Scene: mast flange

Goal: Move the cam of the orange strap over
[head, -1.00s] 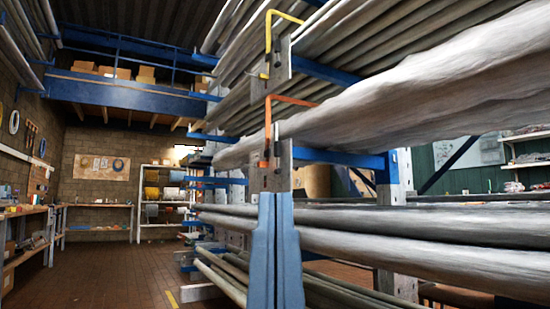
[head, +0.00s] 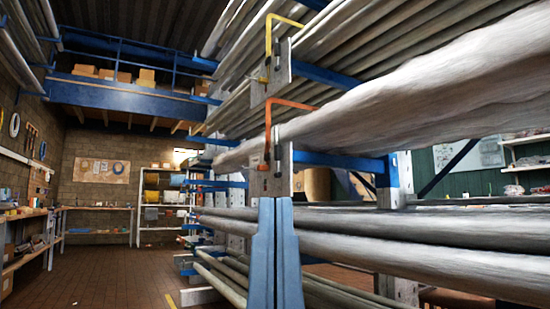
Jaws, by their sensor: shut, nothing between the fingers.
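The orange strap (head: 292,102) runs over the large silver-wrapped bundle and down its near end to a grey metal plate (head: 283,178). An orange piece (head: 264,166) sits low on the plate's left side. A small dark upright part (head: 277,143) shows beside it; I cannot tell for sure which part is the cam or how it is set. My gripper (head: 276,200) points up with its light blue fingers together, empty, just below the plate in the picture. It covers what is behind it. I cannot tell whether it touches the plate.
A yellow strap (head: 284,20) with its own plate (head: 278,75) is above. The silver-wrapped bundle (head: 420,90) juts out at right, with long pipes (head: 400,255) below. Blue rack arms (head: 340,162) stick out behind. The brick floor (head: 110,280) is clear at left.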

